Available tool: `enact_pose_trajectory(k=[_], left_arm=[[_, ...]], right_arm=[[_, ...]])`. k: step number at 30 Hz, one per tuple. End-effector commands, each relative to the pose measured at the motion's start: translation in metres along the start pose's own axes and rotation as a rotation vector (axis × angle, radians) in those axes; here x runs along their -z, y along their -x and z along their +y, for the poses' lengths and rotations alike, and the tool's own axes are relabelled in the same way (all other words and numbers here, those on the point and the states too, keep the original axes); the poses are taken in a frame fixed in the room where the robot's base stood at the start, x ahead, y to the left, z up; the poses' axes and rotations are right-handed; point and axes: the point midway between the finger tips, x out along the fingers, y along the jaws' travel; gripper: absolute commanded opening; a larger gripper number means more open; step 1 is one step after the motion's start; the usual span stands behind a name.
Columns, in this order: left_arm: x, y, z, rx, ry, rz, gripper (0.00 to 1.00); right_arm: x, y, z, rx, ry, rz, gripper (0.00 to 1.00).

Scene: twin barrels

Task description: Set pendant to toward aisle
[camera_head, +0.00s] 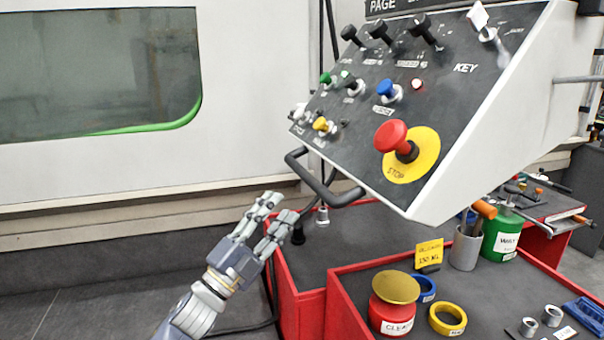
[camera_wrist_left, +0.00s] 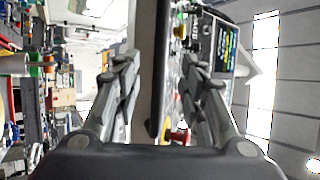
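The pendant (camera_head: 435,90) is a tilted dark control panel in a white housing, with a red stop button (camera_head: 392,137) and several coloured knobs. It hangs over the red bench, its face turned toward the lower left. A black bar handle (camera_head: 318,183) sticks out from its lower left edge. My left gripper (camera_head: 281,206) is just below and left of this handle, open and empty, with its fingers pointing up. In the left wrist view the two fingers stand apart, and a dark upright bar (camera_wrist_left: 155,100) shows between them; contact cannot be told. My right gripper is out of view.
Below the pendant is a red bench (camera_head: 335,305) with a red tin (camera_head: 393,308), yellow tape (camera_head: 447,319), a green can (camera_head: 502,238) and a grey cup (camera_head: 465,249). A white machine wall with a dark window (camera_head: 95,70) is behind. The left floor is clear.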

Motion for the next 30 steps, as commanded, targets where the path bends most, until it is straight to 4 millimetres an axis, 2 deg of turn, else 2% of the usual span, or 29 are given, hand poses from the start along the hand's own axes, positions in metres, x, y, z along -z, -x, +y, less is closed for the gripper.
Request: enact_pose_trajectory(k=[9,15,22,30], left_arm=[[0.0,-0.058,-0.002,0.0,0.004,-0.002,0.38],[-0.001,-0.088,-0.001,0.0,0.004,-0.002,0.38],[-0.001,-0.102,0.001,-0.002,0.003,-0.004,0.38],[-0.001,-0.102,0.001,-0.002,0.004,-0.004,0.36]], right_arm=[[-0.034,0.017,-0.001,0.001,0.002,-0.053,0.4],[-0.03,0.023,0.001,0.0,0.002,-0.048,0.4],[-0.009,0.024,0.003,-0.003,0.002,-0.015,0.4],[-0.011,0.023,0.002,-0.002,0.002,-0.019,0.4]])
